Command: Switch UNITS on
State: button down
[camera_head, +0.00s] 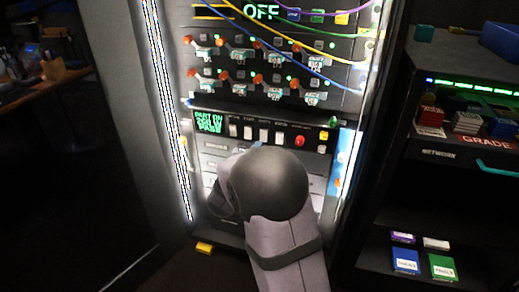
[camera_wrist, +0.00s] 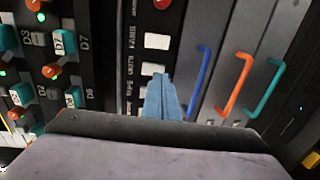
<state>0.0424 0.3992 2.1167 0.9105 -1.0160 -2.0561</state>
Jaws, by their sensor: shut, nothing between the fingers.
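A row of white switches runs along the dark control strip in the head view. One of them (camera_head: 264,134) has a label that may read UNITS, but the print is too small to be sure. In the wrist view a white switch (camera_wrist: 152,68) sits just beyond my fingertips, beside a sideways label that I cannot read for certain. My gripper (camera_wrist: 161,80) is shut and empty, its blue fingers just over the switch row. In the head view my wrist hides most of the gripper and the panel below. I cannot tell whether fingers and switch touch, or the switch's position.
A red button (camera_head: 299,140) and a yellow button (camera_head: 323,135) lie right of the switches. A green text display (camera_head: 208,122) is at their left. Above are orange knobs and hanging cables. Blue (camera_wrist: 201,80), orange (camera_wrist: 236,83) and teal (camera_wrist: 267,88) handles stand close by.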

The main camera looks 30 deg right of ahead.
aim_at(263, 139)
jog(key=shift+b+x, duration=0.3)
jog(key=shift+x, duration=1.1)
jog(key=shift+w+d+f+b, duration=0.1)
jog(key=shift+w+d+b, duration=0.1)
jog(key=shift+b, duration=0.1)
jog(key=shift+s, duration=0.1)
